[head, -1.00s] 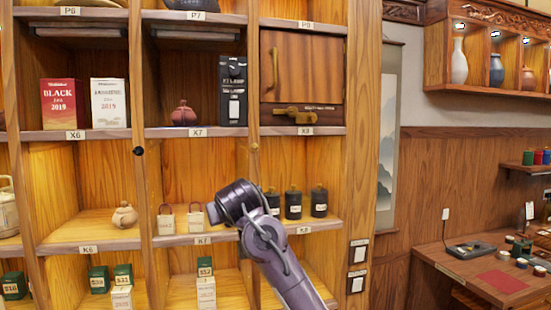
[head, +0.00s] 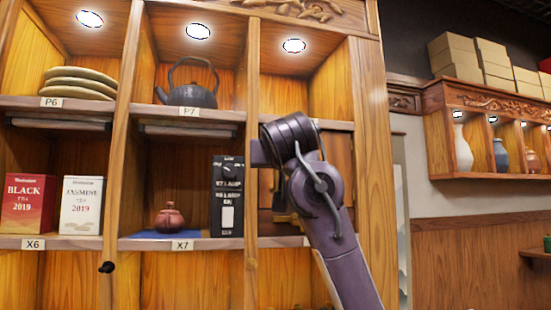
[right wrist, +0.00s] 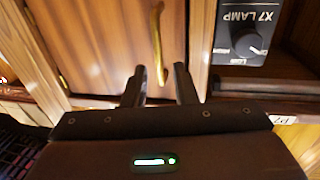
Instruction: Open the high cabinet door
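The wooden cabinet door (right wrist: 110,45) fills the upper left of the right wrist view, with a vertical brass handle (right wrist: 156,35) near its right edge. The door appears closed. In the head view only a strip of the door (head: 341,160) shows; my right arm hides most of it and the handle. My right gripper (right wrist: 160,86) is open, its two dark fingers either side of the handle's near end in the wrist picture. I cannot tell whether they touch it. In the head view its fingers are hidden behind my arm. My left gripper is not in view.
A black lamp box (head: 227,195) stands beside the door's compartment, with a reddish teapot (head: 169,218) to its left. Tea boxes stand further left. A dark kettle (head: 188,83) sits on the shelf above. Wooden dividers and shelf edges frame the compartment closely.

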